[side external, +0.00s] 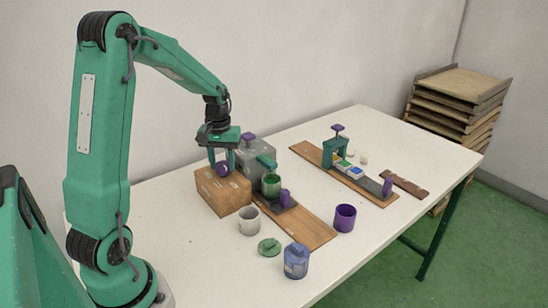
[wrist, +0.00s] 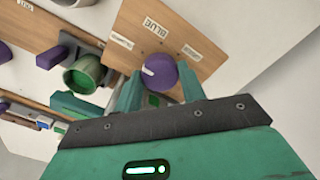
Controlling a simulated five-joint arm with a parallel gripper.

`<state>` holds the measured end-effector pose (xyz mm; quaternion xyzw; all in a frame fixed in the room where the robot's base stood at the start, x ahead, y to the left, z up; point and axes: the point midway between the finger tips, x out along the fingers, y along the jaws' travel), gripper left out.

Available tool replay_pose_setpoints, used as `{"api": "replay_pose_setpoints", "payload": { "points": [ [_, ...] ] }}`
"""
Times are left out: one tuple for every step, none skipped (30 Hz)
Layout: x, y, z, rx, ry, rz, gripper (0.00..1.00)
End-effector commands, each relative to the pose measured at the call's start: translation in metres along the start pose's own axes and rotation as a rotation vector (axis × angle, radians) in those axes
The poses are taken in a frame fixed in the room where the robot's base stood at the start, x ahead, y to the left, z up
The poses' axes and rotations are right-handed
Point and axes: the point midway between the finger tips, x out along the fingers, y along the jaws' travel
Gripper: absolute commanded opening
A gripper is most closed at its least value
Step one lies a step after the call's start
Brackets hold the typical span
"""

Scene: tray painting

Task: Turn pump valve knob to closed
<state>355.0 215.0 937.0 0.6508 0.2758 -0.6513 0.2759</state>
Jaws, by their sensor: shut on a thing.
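A round purple knob (side external: 222,169) sits on a wooden box (side external: 226,195) beside the grey pump housing (side external: 258,155).
A green cup (side external: 271,185) stands by the pump on a wooden board. A white cup (side external: 249,221), green lid (side external: 269,247), blue jar (side external: 296,262) and purple cup (side external: 345,218) stand in front. A second board (side external: 305,150) holds a green stand (side external: 335,151) and paint blocks.

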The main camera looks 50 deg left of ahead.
Motion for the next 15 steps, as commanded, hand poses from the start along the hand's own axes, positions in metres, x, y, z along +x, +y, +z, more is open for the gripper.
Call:
{"api": "replay_pose_setpoints", "payload": {
  "points": [
    [-0.0015, 0.0, -0.0003, -0.001, 0.002, 0.0, 0.17],
    [-0.0015, 0.0, -0.0003, -0.001, 0.002, 0.0, 0.17],
    [-0.0015, 0.0, -0.0003, -0.001, 0.001, 0.0, 0.46],
    [-0.0014, -0.0001, -0.0002, -0.001, 0.001, 0.0, 0.49],
    [-0.0013, -0.0001, -0.0002, -0.001, 0.001, 0.0, 0.49],
    [-0.0011, -0.0001, -0.0002, -0.001, 0.001, 0.0, 0.49],
    [-0.001, -0.0001, -0.0002, 0.0, 0.001, 0.0, 0.49],
    [-0.0009, -0.0001, -0.0002, 0.0, 0.001, 0.0, 0.49],
    [-0.0008, 0.0, -0.0002, 0.0, 0.001, 0.0, 0.49],
    [-0.0007, 0.0, -0.0002, 0.0, 0.001, 0.0, 0.49],
    [-0.0006, 0.0, -0.0002, 0.0, 0.001, 0.0, 0.49],
    [-0.0007, 0.0, -0.0002, 0.0, 0.001, 0.0, 0.49],
    [-0.0009, 0.0, -0.0002, 0.001, 0.001, 0.0, 0.49],
    [-0.0014, 0.0, -0.0002, 0.001, 0.001, 0.0, 0.49],
    [-0.0024, 0.0, -0.0003, 0.001, 0.001, 0.0, 0.49]
  ]
}}
